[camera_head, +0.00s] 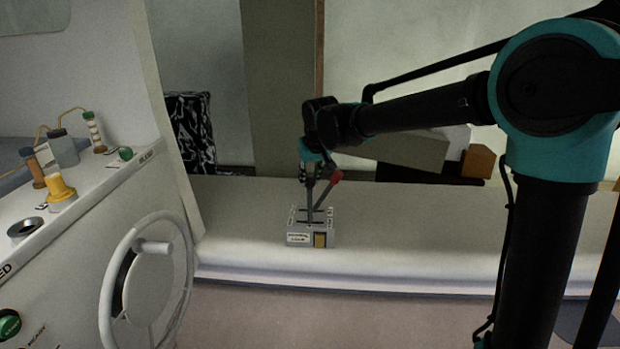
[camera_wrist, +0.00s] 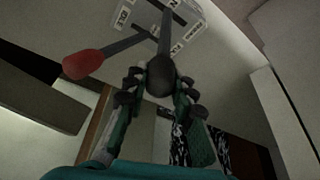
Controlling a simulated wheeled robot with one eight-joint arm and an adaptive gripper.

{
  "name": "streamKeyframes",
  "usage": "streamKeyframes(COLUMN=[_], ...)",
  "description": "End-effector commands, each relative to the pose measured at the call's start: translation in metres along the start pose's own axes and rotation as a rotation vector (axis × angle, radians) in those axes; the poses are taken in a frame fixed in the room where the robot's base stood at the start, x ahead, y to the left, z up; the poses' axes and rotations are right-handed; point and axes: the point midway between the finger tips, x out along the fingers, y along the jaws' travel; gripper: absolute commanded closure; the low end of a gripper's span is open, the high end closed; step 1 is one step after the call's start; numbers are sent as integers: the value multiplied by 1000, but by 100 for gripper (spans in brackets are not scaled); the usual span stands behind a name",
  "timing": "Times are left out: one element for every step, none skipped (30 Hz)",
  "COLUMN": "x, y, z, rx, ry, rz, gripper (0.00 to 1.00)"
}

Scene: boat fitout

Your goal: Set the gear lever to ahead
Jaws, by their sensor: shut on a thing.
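A small grey lever box (camera_head: 296,229) with label plates sits on the pale bench, below my gripper (camera_head: 309,182). Two levers rise from its slots. One has a black knob (camera_wrist: 160,74) on a dark shaft. The other has a red knob (camera_head: 336,176) and leans to the right; in the wrist view the red knob (camera_wrist: 82,66) is to the left, clear of my fingers. My gripper, also in the wrist view (camera_wrist: 160,84), is shut on the black-knobbed lever. In the head view that lever looks close to upright; its exact slot position cannot be read.
A steering wheel (camera_head: 110,282) and a sloped console (camera_head: 100,200) with several knobs stand at the left. A grey box (camera_head: 410,150) and a brown block (camera_head: 478,161) are behind the bench. The bench (camera_head: 420,225) right of the lever box is clear.

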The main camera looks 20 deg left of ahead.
Motion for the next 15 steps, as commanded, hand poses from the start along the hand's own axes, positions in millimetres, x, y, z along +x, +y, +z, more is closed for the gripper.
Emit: streamKeyframes(x=[0,0,1,1,1,2,3,4,5,6,7,9,10,12,14], y=[-2,-3,-5,-7,-10,-13,-16,-19,-24,-28,-31,-36,-41,-44,-49], z=[-1,-1,-2,-2,-3,-5,-6,-6,-8,-9,-11,-12,-14,-15,-16], rx=[-3,-5,-9,-13,-19,-26,-31,-37,-47,-53,-62,-72,-79,-88,-98], ry=[-3,-5,-9,-13,-17,-23,-30,-36,-45,-53,-60,-72,-80,-88,-100], rz=[5,10,19,27,36,51,64,79,100,116,135,159,178,198,223], gripper=[100,100,100,100,100,100,100,100,100,100,100,100,100,100,100])
